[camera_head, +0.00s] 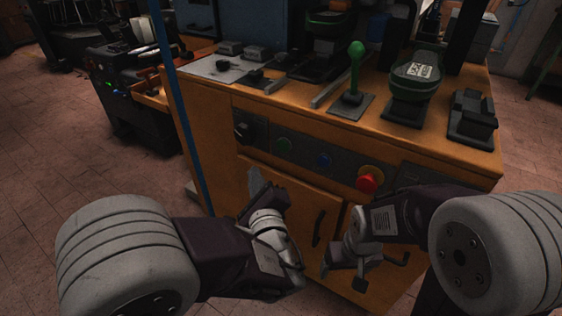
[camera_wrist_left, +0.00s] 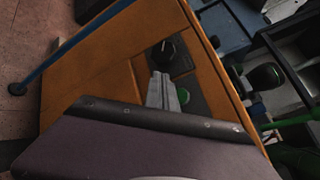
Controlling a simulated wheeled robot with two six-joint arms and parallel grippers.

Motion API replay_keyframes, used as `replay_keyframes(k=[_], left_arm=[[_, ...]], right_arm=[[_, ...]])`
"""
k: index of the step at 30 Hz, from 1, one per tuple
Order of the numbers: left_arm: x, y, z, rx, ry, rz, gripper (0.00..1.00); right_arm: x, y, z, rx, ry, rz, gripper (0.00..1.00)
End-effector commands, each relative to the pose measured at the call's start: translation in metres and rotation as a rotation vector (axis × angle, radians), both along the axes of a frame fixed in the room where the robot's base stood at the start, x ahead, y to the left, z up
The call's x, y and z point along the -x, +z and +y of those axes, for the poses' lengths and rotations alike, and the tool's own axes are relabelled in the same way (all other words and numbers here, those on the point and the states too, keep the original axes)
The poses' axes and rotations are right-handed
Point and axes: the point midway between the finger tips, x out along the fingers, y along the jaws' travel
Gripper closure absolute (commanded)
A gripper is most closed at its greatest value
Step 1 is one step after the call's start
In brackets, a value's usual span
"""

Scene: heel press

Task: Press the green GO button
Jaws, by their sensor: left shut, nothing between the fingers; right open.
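The green button (camera_head: 284,145) sits on the dark control strip on the front of the orange machine cabinet. It also shows in the left wrist view (camera_wrist_left: 183,96), just right of the fingers. My left gripper (camera_head: 255,178) is shut and empty, below and left of the green button in the head view. In the left wrist view its closed fingers (camera_wrist_left: 163,80) overlap the panel between the black knob and the green button. Whether they touch the panel cannot be told. My right gripper (camera_head: 350,240) is open, low in front of the cabinet doors, away from the button.
A black rotary knob (camera_head: 243,130) is left of the green button. A blue button (camera_head: 324,160) and a red mushroom button (camera_head: 369,178) are to its right. A green-knobbed lever (camera_head: 356,65) stands on the top. A blue post (camera_head: 182,110) rises at the cabinet's left corner.

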Motion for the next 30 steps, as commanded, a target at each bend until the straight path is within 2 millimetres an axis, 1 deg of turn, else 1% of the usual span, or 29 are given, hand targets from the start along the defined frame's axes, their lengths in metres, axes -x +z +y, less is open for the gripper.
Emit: replay_keyframes(k=[1,10,14,25,30], left_arm=[[0.001,-0.003,-0.002,0.000,-0.004,0.000,1.00],[0.000,-0.001,-0.002,0.000,-0.004,0.000,1.00],[-0.005,0.000,-0.005,0.001,-0.003,0.001,1.00],[-0.047,0.001,-0.035,0.001,-0.001,0.001,1.00],[-0.063,-0.001,-0.047,0.002,-0.001,0.001,1.00]], right_arm=[[0.000,-0.003,0.000,0.000,0.000,0.000,0.20],[0.000,0.000,0.000,0.000,0.000,0.000,0.20],[0.000,0.002,0.000,0.000,0.000,0.000,0.20],[0.000,0.019,0.000,0.000,0.000,0.000,0.20],[0.000,0.017,0.000,0.000,0.000,0.000,0.20]])
